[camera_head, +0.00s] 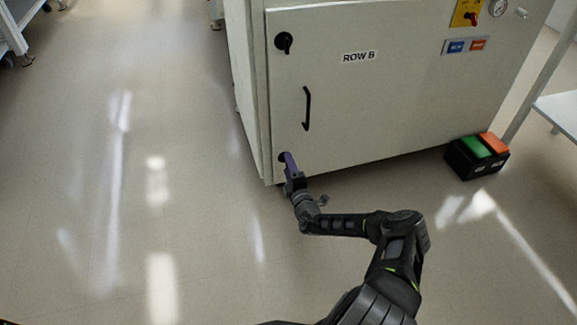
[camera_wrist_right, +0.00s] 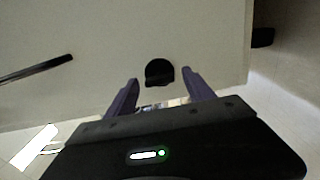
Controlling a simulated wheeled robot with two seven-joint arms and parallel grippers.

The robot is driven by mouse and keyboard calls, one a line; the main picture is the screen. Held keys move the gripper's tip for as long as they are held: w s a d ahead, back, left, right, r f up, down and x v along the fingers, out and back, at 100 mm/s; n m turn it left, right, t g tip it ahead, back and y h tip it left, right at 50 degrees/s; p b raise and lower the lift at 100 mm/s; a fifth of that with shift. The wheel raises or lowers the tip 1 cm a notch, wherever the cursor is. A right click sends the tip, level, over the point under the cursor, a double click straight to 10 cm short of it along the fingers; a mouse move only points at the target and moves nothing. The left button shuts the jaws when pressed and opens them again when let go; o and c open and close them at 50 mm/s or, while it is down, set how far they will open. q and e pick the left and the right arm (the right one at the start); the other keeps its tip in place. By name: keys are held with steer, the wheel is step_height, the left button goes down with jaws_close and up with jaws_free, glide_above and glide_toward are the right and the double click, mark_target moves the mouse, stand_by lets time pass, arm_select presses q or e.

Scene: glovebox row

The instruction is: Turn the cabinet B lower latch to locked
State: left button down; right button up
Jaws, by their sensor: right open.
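The cabinet labelled ROW B (camera_head: 390,100) stands ahead with its door closed. Its lower latch is a round black knob (camera_wrist_right: 159,72) near the door's lower left corner; in the head view the lower latch (camera_head: 282,156) is partly hidden by my gripper. My right gripper (camera_head: 289,158) is at that latch. In the right wrist view my right gripper (camera_wrist_right: 158,82) is open, its two purple fingers on either side of the knob with gaps showing. I cannot tell how far the fingertips are from the door. My left gripper is not in view.
An upper latch (camera_head: 284,42) and a black door handle (camera_head: 307,108) are on the same door. A black box with green and orange tops (camera_head: 478,156) stands on the floor at right. The floor (camera_head: 130,200) at left is clear.

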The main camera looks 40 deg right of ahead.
steer(key=p+v, duration=0.3)
steer(key=v, duration=0.4)
steer(key=shift+s, duration=0.15)
